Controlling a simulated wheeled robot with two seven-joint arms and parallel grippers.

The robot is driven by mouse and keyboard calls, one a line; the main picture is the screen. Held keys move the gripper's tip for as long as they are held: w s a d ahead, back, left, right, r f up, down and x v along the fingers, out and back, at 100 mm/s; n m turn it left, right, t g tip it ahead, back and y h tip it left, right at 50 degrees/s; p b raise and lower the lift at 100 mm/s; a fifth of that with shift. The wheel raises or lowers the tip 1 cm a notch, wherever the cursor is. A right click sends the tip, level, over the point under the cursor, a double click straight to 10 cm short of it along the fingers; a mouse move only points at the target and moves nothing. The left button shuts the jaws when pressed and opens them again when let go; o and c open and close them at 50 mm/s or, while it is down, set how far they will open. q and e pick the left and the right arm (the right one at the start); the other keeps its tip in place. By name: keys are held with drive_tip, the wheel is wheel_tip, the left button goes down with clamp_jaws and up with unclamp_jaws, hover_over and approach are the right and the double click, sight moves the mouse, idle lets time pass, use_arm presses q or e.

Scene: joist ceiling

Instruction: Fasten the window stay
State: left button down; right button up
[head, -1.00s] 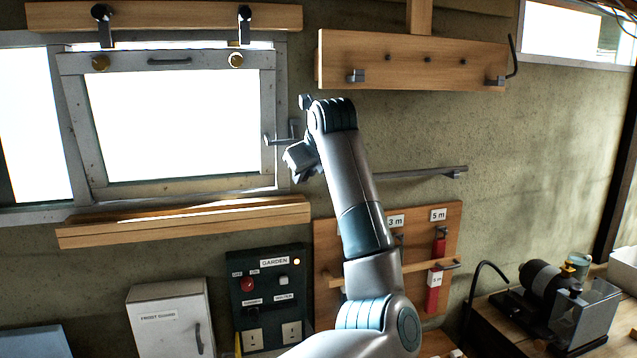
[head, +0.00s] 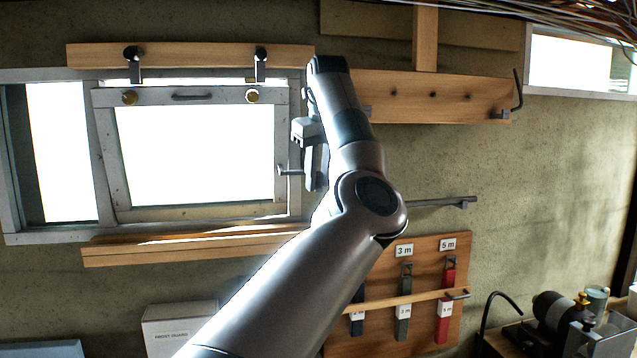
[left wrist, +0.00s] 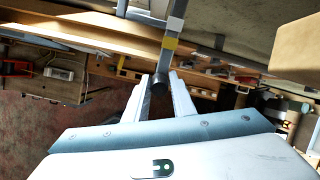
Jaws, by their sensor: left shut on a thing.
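The window (head: 195,155) is a pale framed pane in the left half of the head view, with a dark handle on its top rail and two brass knobs. A short grey peg (head: 288,172) sticks out at its right side. My left gripper (head: 303,136) is just right of the frame, partly hidden by my arm. In the left wrist view, the left gripper (left wrist: 160,88) is shut on the dark round end of a slim grey bar (left wrist: 175,22) with a yellow band, apparently the stay. Whether its far end is attached cannot be told. My right gripper is out of view.
A wooden ledge (head: 190,246) runs below the window and a board with pegs (head: 440,97) is on the wall at right. A grey rail (head: 440,203) and a rack of labelled tags (head: 380,330) are below. A workbench with a black machine (head: 555,315) stands lower right.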

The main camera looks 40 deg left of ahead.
use_arm(q)
drive_tip(key=shift+s+r+g+h, duration=0.1)
drive_tip(key=shift+r+g+h, duration=0.35)
drive_tip(key=shift+r, duration=0.4)
drive_tip(key=c, duration=1.6)
unclamp_jaws()
drive_tip(key=shift+a, duration=0.15)
drive_tip(key=shift+o, duration=0.2)
